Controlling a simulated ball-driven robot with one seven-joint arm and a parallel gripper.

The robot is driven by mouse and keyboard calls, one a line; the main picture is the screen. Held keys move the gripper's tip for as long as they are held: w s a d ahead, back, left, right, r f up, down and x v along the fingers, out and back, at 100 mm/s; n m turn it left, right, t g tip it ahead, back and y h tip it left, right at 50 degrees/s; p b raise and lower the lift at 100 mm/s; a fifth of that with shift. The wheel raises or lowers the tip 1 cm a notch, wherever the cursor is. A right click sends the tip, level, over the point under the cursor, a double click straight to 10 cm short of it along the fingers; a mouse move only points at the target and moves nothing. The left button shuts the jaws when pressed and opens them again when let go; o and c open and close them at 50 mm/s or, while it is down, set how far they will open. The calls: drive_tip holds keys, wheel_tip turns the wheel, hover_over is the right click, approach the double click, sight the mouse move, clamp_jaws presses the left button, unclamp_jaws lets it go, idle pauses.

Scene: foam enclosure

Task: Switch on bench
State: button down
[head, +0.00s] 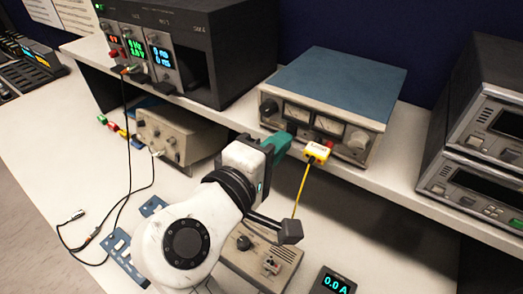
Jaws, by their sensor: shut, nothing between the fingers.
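A bench power supply with a blue top (335,85) stands on the raised shelf in the middle of the head view. Its beige front has two dial meters, knobs at both ends and a small red part. A yellow plug (317,152) sits at its lower front with a yellow cable hanging down. My gripper (278,147), with teal fingers, is shut and empty, close to the front below the meters. I cannot tell whether it touches. It hides part of the lower left front. A small meter (335,282) on the lower bench reads 0.0 A.
A black rack (195,50) with lit displays stands on the shelf at left. Two stacked grey instruments (480,130) stand at right. Under the shelf are a beige box (175,135) and a switch box (262,255). Black cables (120,205) lie at left.

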drive_tip(key=shift+w+d, duration=0.25)
drive_tip(key=shift+w, duration=0.15)
drive_tip(key=shift+f, duration=0.1)
